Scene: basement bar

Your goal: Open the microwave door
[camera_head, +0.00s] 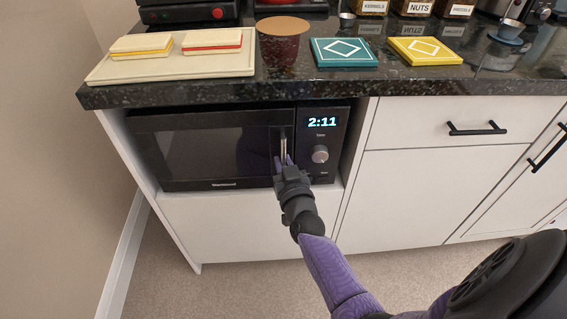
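The black microwave (200,150) sits in an open cabinet bay under the dark counter. Its door (205,155) looks shut. The upright metal handle (283,145) is near the door's right edge, left of the panel with a clock reading 2:11 and a round knob (320,154). My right gripper (285,163) is at the lower part of the handle, its fingertips pointing up toward it. The fingers are small and partly overlap the handle, so I cannot tell whether they are closed on it. My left gripper is not in view.
The dark stone counter (270,88) overhangs the bay. On it are a cutting board (170,70) with sandwiches, a teal coaster (343,52), a yellow coaster (425,50) and labelled jars. White drawers (455,125) stand to the right. A wall (50,150) closes the left side; floor in front is clear.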

